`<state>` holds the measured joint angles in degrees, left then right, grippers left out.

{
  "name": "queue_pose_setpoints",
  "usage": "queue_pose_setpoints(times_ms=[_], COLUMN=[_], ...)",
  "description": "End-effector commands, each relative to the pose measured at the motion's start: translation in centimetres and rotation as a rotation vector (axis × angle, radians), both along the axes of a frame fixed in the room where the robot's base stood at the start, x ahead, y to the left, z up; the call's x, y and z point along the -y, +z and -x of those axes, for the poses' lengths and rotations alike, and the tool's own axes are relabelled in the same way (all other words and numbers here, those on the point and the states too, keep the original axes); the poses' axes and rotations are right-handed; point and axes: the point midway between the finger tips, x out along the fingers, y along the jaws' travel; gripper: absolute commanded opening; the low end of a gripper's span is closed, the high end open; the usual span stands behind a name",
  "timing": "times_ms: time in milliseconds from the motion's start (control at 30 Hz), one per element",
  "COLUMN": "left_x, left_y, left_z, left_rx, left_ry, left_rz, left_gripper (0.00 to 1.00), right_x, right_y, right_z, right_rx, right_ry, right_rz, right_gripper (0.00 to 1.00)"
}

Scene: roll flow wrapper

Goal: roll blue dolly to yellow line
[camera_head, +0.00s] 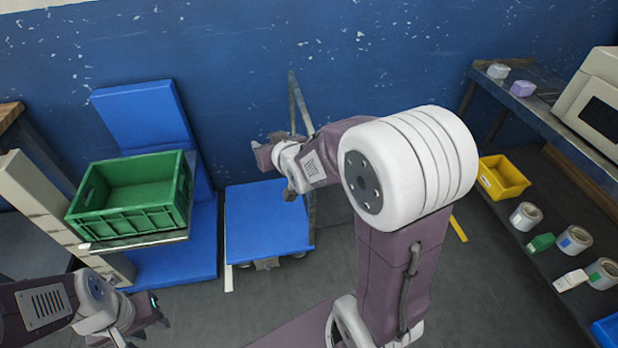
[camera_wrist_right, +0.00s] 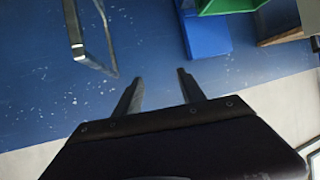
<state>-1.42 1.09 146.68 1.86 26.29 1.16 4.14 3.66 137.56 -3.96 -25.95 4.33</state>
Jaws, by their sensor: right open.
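The blue dolly (camera_head: 262,222) stands on the floor near the blue wall, with a grey metal push handle (camera_head: 300,103) rising at its back right. The handle also shows at the upper left of the right wrist view (camera_wrist_right: 75,30). My right gripper (camera_head: 258,156) is above the dolly's back edge, left of the handle. In the wrist view its fingers (camera_wrist_right: 159,77) are apart with nothing between them, and the handle is to their left. The yellow line (camera_head: 459,229) is on the floor to the right, partly hidden by my right arm. My left gripper (camera_head: 158,312) is low at left, away from the dolly.
A green crate (camera_head: 130,222) sits on a stand left of the dolly, by blue panels (camera_head: 145,112). A shelf with a yellow bin (camera_head: 503,178) and several rolls stands at right. Floor between dolly and shelf looks clear.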

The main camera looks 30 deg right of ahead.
Motion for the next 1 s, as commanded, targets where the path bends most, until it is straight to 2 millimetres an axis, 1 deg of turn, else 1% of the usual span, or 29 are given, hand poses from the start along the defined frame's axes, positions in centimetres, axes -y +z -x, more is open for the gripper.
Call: queue_pose_setpoints(times_ms=[33,67,100,167,200,267,300,367,400,467,500,600,700,800,900,1000], left_x=[0.0,0.0,0.0,0.0,0.0,0.0,0.0,0.0,0.0,0.0,0.0,0.0,0.0,0.0,0.0,0.0], left_y=[-4.6,-6.2,-8.3,-11.7,-14.0,-17.4,-19.6,-22.8,-25.0,-27.9,-29.6,-32.8,-34.4,-34.8,-34.6,-34.7], left_z=[0.0,0.0,0.0,0.0,0.0,0.0,0.0,0.0,0.0,0.0,0.0,0.0,0.0,0.0,0.0,0.0], left_rx=[0.0,0.0,0.0,0.0,0.0,0.0,0.0,0.0,0.0,0.0,0.0,0.0,0.0,0.0,0.001,0.001], left_ry=[0.0,0.0,0.0,0.0,0.0,0.0,0.0,0.0,0.0,0.0,0.0,0.0,0.0,0.0,0.0,0.0], left_rz=[0.0,0.0,0.0,0.0,0.0,0.0,0.0,0.0,0.0,0.0,0.0,0.0,0.0,0.0,0.0,0.0], left_gripper=[0.36,0.36,0.36,0.36,0.36,0.36,0.36,0.36,0.36,0.36,0.36,0.36,0.36,0.36,0.36,0.36], right_x=[0.9,1.6,2.4,3.7,4.7,6.2,7.2,8.7,9.7,11.3,12.2,14.2,15.4,16.0,16.0,16.2], right_y=[-3.0,-3.5,-4.2,-5.5,-6.5,-8.2,-9.4,-11.8,-13.5,-16.3,-18.1,-21.6,-23.5,-24.0,-23.7,-23.7], right_z=[-1.0,-1.5,-2.2,-3.0,-3.4,-3.7,-3.9,-3.9,-3.9,-3.8,-3.7,-3.2,-2.8,-2.6,-2.6,-3.1], right_rx=[0.067,0.111,0.169,0.249,0.3,0.363,0.397,0.433,0.446,0.451,0.449,0.441,0.435,0.433,0.433,0.433], right_ry=[-0.016,-0.025,-0.035,-0.054,-0.068,-0.091,-0.106,-0.129,-0.146,-0.173,-0.191,-0.229,-0.254,-0.265,-0.267,-0.266], right_rz=[0.004,0.008,0.015,0.025,0.034,0.047,0.057,0.07,0.077,0.087,0.091,0.099,0.103,0.106,0.106,0.105], right_gripper=[0.47,0.47,0.47,0.47,0.47,0.47,0.47,0.47,0.47,0.47,0.47,0.47,0.47,0.47,0.47,0.47])
